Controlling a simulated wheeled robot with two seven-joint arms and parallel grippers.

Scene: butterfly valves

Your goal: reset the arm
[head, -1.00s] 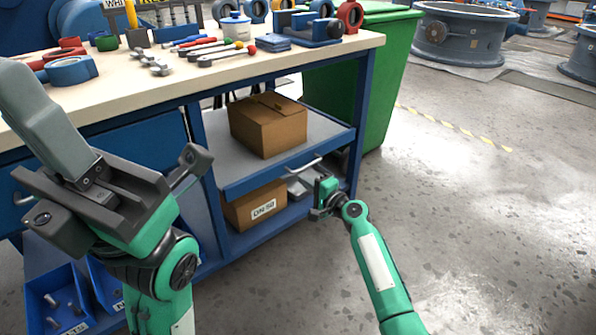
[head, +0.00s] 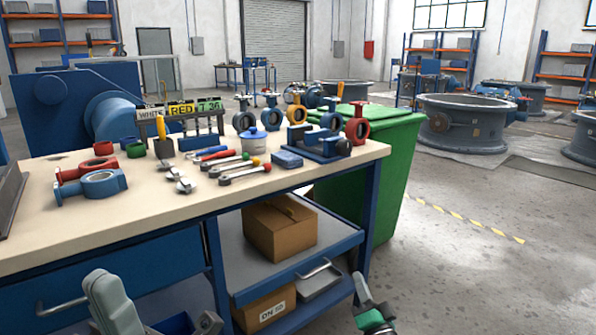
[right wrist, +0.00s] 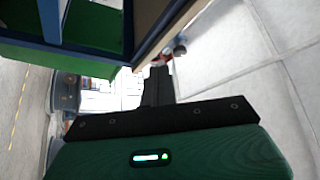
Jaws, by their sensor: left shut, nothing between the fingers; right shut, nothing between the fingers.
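My left gripper (head: 108,298) shows at the bottom left of the head view, in front of the workbench's blue drawer. Its grey fingers are together and empty, and most of its arm is below the picture. My right gripper (head: 364,292) is at the bottom edge, right of the bench's lower shelves. It is shut and empty. In the right wrist view its dark fingers (right wrist: 158,86) stick out from a black bar, with nothing between them.
The workbench (head: 105,222) carries blue and red valve rings, wrenches, screwdrivers and a labelled rack (head: 182,112). A cardboard box (head: 279,228) sits on its shelf. A green bin (head: 395,165) stands behind the right end.

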